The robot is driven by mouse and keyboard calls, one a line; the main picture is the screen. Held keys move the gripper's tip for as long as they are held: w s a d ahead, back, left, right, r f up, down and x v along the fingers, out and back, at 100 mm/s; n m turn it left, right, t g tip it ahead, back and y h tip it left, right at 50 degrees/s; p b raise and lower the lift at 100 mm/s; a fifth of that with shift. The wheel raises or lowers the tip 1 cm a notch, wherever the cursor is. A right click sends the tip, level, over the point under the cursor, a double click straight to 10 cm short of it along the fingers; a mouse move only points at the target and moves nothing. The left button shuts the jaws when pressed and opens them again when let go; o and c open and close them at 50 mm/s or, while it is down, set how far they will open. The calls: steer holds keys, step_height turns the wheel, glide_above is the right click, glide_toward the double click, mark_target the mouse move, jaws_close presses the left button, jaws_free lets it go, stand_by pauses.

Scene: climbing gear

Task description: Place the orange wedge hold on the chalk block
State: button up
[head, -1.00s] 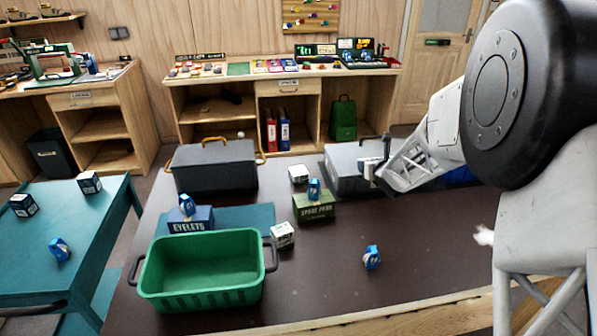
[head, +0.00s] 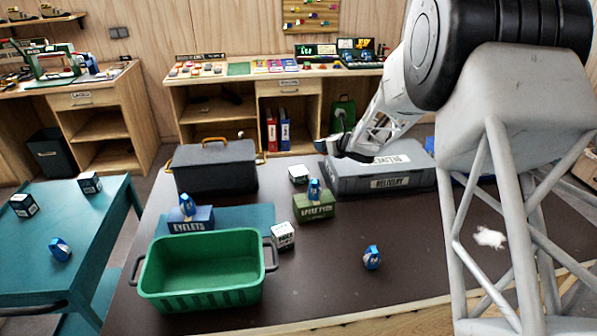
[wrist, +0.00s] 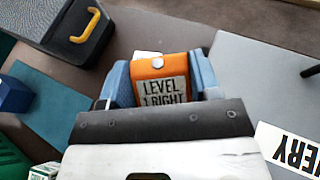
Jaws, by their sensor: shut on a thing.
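An orange wedge hold (wrist: 165,80), with a white label reading "LEVEL 1 RIGHT", sits between the blue fingers of my gripper (wrist: 162,72) in the wrist view. The gripper is shut on it. In the head view my arm hides the hold; the gripper is by the left end of the grey delivery case. A white block with dark sides (head: 283,235) stands by the green crate. Another white block (head: 298,174) lies near the delivery case. I cannot tell for certain which is the chalk block. A white edge shows behind the hold in the wrist view.
The grey delivery case (head: 380,180) lies below my arm. A green box (head: 314,208) and a blue eyelets box (head: 190,224) each carry a blue item. A green crate (head: 205,270) and dark toolbox (head: 215,168) stand left. The front right table is mostly clear, except a blue item (head: 372,257).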

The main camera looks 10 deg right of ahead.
steer(key=w+a+f+n+g+y, duration=0.1)
steer(key=w+a+n+g+y, duration=0.1)
steer(key=w+a, duration=0.3)
steer(key=shift+w+a+n+y, duration=0.25)
steer(key=shift+a+n+y, duration=0.4)
steer(key=shift+a, duration=1.35)
glide_above(299, 170)
steer(key=shift+a+f, duration=0.1)
steer(key=shift+f, duration=3)
steer(key=shift+f, duration=1.85)
steer(key=shift+f, duration=0.2)
steer(key=o, duration=0.9)
